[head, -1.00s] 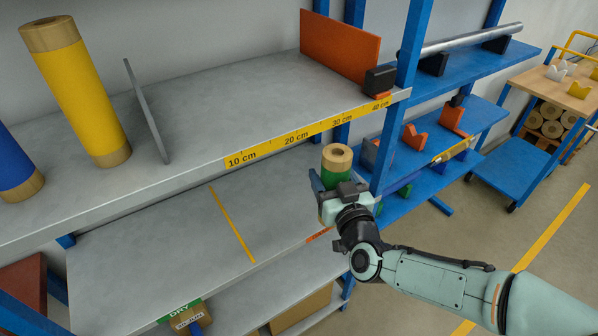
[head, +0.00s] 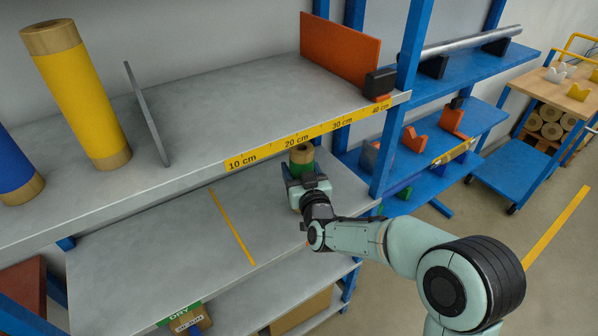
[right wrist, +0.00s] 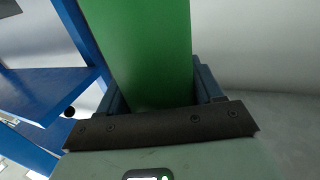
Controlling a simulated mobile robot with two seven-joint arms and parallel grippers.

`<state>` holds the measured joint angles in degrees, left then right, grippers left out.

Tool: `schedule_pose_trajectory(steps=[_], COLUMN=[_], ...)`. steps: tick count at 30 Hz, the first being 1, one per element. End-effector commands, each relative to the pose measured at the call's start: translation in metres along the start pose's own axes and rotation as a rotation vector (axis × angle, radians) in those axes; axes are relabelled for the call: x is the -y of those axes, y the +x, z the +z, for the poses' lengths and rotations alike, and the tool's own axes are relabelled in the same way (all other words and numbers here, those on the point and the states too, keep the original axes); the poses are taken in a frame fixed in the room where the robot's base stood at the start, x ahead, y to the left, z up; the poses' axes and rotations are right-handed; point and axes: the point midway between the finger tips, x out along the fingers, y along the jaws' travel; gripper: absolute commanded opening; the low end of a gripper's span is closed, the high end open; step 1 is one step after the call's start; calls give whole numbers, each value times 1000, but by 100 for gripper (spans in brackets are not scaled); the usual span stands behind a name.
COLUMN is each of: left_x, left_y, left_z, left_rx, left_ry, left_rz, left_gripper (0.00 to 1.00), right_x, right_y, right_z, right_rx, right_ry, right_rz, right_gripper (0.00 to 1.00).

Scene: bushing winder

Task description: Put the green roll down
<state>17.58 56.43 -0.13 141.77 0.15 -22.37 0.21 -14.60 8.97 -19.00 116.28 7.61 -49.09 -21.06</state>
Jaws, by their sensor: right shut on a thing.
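The green roll (head: 301,171) stands about upright in my right gripper (head: 304,184), with its tan core end (head: 301,151) showing on top. It is over the right part of the middle grey shelf (head: 180,238), to the right of the yellow line. My right gripper is shut on it. In the right wrist view the green roll (right wrist: 145,50) fills the space between the fingers. Its lower end is hidden behind the gripper in the head view, so I cannot tell whether it touches the shelf. My left gripper is not in view.
The upper shelf's edge with its centimetre scale (head: 300,140) is just behind and above the roll. A blue post (head: 391,150) stands to the right. A yellow roll (head: 80,95) and a grey divider (head: 147,112) are on the upper shelf. The middle shelf is clear around the yellow line (head: 232,226).

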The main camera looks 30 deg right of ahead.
Motion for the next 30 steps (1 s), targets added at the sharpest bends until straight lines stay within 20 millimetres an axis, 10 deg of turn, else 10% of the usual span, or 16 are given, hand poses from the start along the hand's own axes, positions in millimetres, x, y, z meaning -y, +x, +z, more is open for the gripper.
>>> schedule_pose_trajectory(steps=[15,16,18,30], left_x=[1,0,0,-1], left_y=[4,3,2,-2], left_z=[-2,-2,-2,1], left_rx=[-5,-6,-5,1], left_ry=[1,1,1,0], left_rz=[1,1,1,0], left_gripper=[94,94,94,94], right_x=[1,1,1,1], right_y=[4,4,4,2], right_z=[12,12,11,6], right_rx=[-5,-2,-2,-2], right_ry=[0,0,0,1], right_rz=[0,0,0,-1], right_gripper=[13,75,91,91])
